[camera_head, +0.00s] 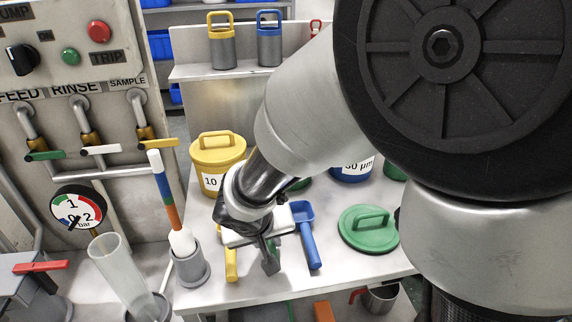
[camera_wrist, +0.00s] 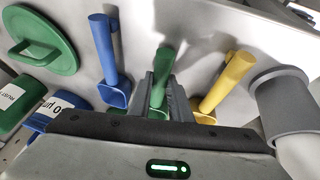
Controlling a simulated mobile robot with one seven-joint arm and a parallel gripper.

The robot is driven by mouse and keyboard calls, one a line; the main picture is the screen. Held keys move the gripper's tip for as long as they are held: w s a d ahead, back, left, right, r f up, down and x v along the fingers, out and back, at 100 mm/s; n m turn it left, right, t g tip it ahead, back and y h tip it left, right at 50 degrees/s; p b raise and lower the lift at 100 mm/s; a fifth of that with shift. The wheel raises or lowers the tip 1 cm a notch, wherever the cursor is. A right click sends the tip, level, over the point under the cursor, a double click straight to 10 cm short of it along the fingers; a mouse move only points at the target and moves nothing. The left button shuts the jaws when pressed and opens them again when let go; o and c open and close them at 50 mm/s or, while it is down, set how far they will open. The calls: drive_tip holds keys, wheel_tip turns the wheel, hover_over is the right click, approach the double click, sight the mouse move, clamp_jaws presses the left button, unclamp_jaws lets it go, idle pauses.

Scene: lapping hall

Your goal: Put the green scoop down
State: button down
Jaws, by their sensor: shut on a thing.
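The green scoop (camera_wrist: 160,65) is between my gripper's fingers in the wrist view, with its handle sticking out past the fingertips. My gripper (camera_wrist: 161,82) is shut on it. In the head view my gripper (camera_head: 269,252) is low over the white bench, between the yellow scoop (camera_head: 231,264) and the blue scoop (camera_head: 308,240), and the green scoop is mostly hidden there. In the wrist view the blue scoop (camera_wrist: 105,52) lies to its left and the yellow scoop (camera_wrist: 230,80) to its right. I cannot tell whether the green scoop touches the bench.
A green lid (camera_head: 370,228) lies on the bench (camera_head: 270,289) to the right. A yellow-lidded tub (camera_head: 217,152) stands behind. A grey holder (camera_head: 190,267) with a colour-banded stick stands at the left. My arm hides part of the back.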

drive_tip(key=shift+f, duration=0.25)
drive_tip(key=shift+f, duration=0.1)
drive_tip(key=c, duration=1.6)
unclamp_jaws()
drive_tip(key=shift+r, duration=0.25)
drive_tip(key=d+p+v, duration=0.1)
drive_tip(key=p+v, duration=0.2)
drive_tip(key=v, duration=0.8)
drive_tip(key=s+d+r+m, duration=0.1)
drive_tip(key=s+d+r, duration=0.1)
drive_tip(key=d+r, duration=0.2)
drive_tip(key=s+d+r+m, duration=0.1)
drive_tip(key=s+d+r, duration=0.2)
drive_tip(key=d, duration=0.7)
drive_tip(key=s+d+r+m, duration=0.1)
drive_tip(key=s+d+r, duration=0.1)
drive_tip(key=d+r, duration=0.2)
drive_tip(key=shift+s+d+r+y, duration=0.15)
drive_tip(key=shift+s+d+y, duration=0.05)
drive_tip(key=shift+d, duration=0.6)
drive_tip(key=shift+s+d+r+y, duration=0.15)
drive_tip(key=shift+d+y, duration=0.05)
drive_tip(key=shift+d, duration=0.55)
